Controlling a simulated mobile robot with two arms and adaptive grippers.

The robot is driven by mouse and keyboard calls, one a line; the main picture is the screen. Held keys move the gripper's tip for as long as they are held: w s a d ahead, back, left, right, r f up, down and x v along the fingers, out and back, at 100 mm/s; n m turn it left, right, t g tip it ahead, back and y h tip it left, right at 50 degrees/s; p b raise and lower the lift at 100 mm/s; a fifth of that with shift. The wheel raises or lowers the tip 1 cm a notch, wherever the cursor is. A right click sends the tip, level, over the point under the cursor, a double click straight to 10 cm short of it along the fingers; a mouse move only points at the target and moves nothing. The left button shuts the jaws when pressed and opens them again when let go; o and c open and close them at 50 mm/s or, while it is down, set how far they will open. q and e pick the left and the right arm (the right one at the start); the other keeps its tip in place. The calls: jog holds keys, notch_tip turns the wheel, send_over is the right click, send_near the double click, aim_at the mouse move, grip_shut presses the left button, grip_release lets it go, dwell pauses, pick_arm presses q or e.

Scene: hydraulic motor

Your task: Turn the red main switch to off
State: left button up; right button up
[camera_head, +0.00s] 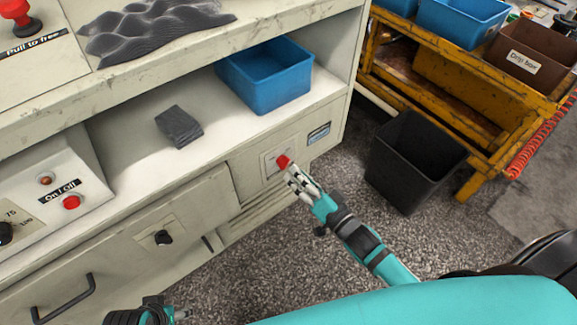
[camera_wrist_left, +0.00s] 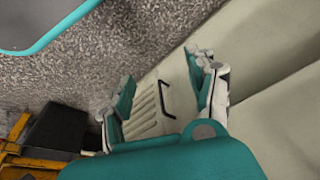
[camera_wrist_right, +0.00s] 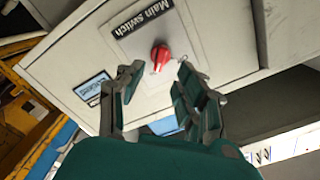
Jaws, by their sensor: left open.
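The red main switch (camera_head: 283,161) is a small knob on a light square plate on the front panel of the grey-white cabinet. In the right wrist view the red knob (camera_wrist_right: 161,57) sits below the label "Main Switch" (camera_wrist_right: 141,18). My right gripper (camera_head: 294,176) is right at the switch in the head view. In the right wrist view its fingers (camera_wrist_right: 158,80) are spread, with the knob between and just beyond the tips; contact cannot be told. My left gripper (camera_wrist_left: 166,75) is open and empty, low near the cabinet's drawer front. It shows only partly at the bottom edge of the head view.
A blue bin (camera_head: 265,78) and a dark grey block (camera_head: 179,127) stand on the cabinet shelf. A red on/off button (camera_head: 71,202) is at left. A black bin (camera_head: 412,160) stands on the floor by a yellow cart (camera_head: 470,100). Speckled floor (camera_head: 250,270) before the cabinet is clear.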

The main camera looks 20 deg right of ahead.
aim_at(288, 164)
jog(key=x, duration=0.5)
pick_arm(q)
jog(key=v, duration=0.2)
jog(key=shift+w+r, duration=0.1)
jog(key=shift+r, duration=0.35)
pick_arm(e)
jog(key=shift+s, duration=0.1)
grip_shut()
